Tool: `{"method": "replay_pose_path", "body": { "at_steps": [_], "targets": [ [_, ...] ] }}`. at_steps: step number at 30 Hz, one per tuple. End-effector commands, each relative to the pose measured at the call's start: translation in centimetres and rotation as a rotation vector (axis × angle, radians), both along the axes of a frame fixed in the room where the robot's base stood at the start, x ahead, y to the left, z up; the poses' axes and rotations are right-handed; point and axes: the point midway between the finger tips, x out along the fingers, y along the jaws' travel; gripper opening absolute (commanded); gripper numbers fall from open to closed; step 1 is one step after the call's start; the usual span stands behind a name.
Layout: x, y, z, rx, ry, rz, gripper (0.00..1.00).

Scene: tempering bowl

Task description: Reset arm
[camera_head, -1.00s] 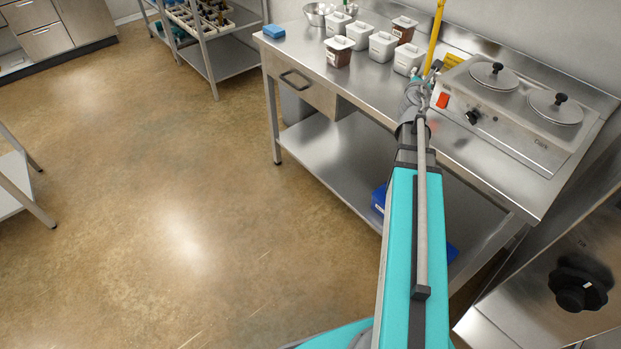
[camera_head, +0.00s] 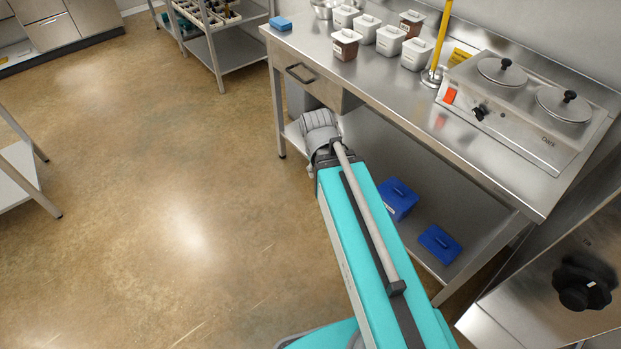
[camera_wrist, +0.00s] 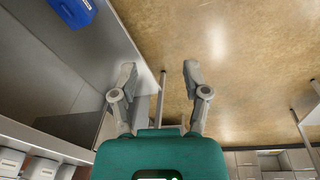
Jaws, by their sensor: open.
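My gripper (camera_wrist: 158,78) is open and empty in the wrist view, its two fingers spread wide above the brown floor. The lower shelf of the steel table lies to the left of the fingers there. In the head view my teal arm reaches up to a grey wrist joint in front of the table's left part, below the counter top. The gripper's fingers cannot be made out in the head view.
The steel counter (camera_head: 385,82) carries white and brown tubs, a blue sponge (camera_head: 281,23), a yellow-handled tool (camera_head: 440,45) and a two-lid warmer (camera_head: 525,110). Open floor (camera_head: 170,180) lies left of my arm.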

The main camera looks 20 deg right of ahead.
Motion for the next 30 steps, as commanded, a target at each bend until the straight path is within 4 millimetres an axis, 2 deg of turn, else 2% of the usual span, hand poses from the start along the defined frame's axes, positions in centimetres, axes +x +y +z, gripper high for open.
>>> {"method": "replay_pose_path", "body": {
  "at_steps": [1,3,6,19,23,30],
  "targets": [
    [-0.9,1.3,-0.1,0.035,0.029,-0.024,0.60],
    [-1.7,2.6,-0.2,0.070,0.062,-0.053,0.60],
    [-2.3,3.5,-0.2,0.096,0.089,-0.075,0.60],
    [-2.4,3.6,0.2,0.100,0.093,-0.080,0.60],
    [-2.4,3.6,1.4,0.099,0.093,-0.079,0.60],
    [-2.4,3.5,4.8,0.099,0.092,-0.079,0.60]
  ]
}}
